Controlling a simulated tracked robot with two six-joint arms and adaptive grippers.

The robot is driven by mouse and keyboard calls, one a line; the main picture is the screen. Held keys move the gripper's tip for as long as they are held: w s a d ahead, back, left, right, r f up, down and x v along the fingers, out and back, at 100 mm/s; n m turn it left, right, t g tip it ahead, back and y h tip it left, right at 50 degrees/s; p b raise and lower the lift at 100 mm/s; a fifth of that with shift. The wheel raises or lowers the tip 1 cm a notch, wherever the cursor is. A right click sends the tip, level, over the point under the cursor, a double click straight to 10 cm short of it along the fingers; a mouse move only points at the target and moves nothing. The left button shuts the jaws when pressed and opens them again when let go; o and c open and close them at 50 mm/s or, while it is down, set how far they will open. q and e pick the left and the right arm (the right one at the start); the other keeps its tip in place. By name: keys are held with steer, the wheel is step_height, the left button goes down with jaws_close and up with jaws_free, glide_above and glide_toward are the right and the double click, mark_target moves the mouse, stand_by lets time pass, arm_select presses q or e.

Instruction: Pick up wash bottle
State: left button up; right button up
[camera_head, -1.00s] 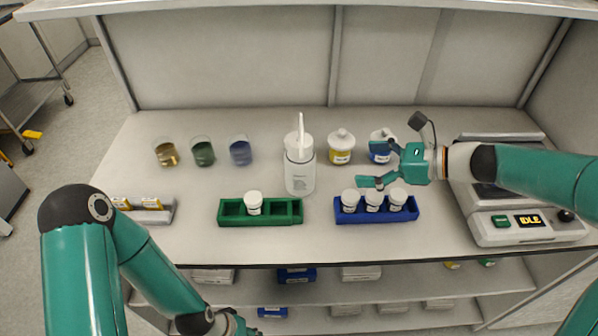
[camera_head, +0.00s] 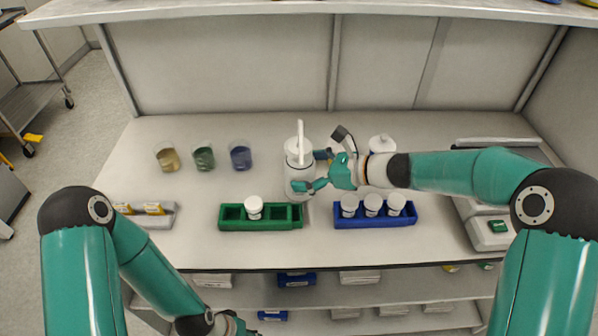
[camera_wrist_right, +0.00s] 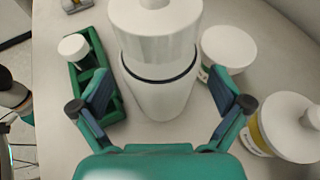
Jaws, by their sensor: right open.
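The white wash bottle (camera_head: 297,180) stands upright on the bench, with its white spout pointing up, behind the green rack. My right gripper (camera_head: 312,171) is at the bottle's right side, its fingers open and pointing left at the body. In the right wrist view the bottle (camera_wrist_right: 160,85) stands ahead, between the lines of the two open fingers of my right gripper (camera_wrist_right: 160,105); contact cannot be told. My left gripper (camera_head: 235,328) is low at the bottom edge, mostly cut off, and its fingers cannot be made out.
A green rack (camera_head: 231,224) with one white-capped jar is in front of the bottle; a blue rack (camera_head: 375,219) with several jars is to its right. Three beakers (camera_head: 204,158) stand at the left. A white-lidded jar (camera_head: 382,145) stands behind my right arm. An instrument (camera_head: 489,229) is at the right.

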steer(key=shift+x, duration=0.85)
steer(key=c, duration=0.9)
steer(key=shift+o, duration=0.2)
steer(key=shift+r, duration=0.25)
